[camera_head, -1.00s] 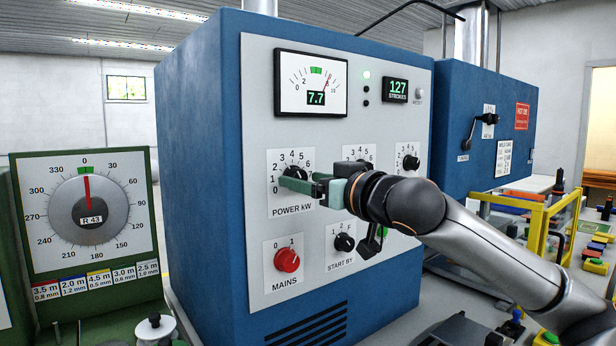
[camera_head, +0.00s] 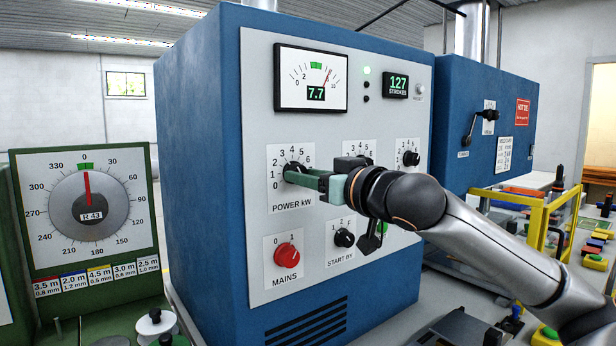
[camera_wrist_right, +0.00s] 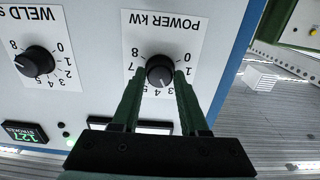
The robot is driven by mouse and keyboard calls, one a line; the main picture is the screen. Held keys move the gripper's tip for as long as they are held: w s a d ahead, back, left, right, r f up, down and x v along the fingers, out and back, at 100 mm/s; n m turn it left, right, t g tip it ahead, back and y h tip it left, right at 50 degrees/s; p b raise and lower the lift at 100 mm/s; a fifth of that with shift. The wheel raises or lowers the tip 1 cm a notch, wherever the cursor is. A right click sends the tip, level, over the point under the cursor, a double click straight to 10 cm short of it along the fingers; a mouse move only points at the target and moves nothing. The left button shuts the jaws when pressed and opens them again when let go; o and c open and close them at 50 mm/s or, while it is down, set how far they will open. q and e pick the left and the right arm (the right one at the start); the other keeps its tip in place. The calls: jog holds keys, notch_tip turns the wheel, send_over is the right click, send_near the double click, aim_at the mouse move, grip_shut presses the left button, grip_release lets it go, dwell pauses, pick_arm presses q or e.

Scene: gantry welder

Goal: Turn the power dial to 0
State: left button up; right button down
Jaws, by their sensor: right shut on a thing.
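The power dial (camera_head: 294,167) is a black round knob on a white POWER kW scale plate on the blue cabinet's front panel. It also shows in the right wrist view (camera_wrist_right: 160,69), where the scale is upside down and the knob's white mark points toward the numbers around 4. My right gripper (camera_head: 290,175) is at the dial, its green fingers reaching in from the right. In the right wrist view the fingers (camera_wrist_right: 160,80) lie on both sides of the knob, shut on it. The fingers partly cover the dial in the head view. My left gripper is out of view.
A meter (camera_head: 311,80) above the dial reads 7.7. A red MAINS knob (camera_head: 287,257) and a black START BY knob (camera_head: 344,238) sit below. Another black knob (camera_head: 411,159) is to the right. A green-framed round gauge (camera_head: 87,205) stands at the left.

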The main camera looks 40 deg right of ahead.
jog(key=shift+r+n+p, duration=0.1)
jog(key=shift+n+p, duration=1.8)
jog(key=shift+n, duration=7.1)
jog(key=shift+c, duration=2.1)
grip_release()
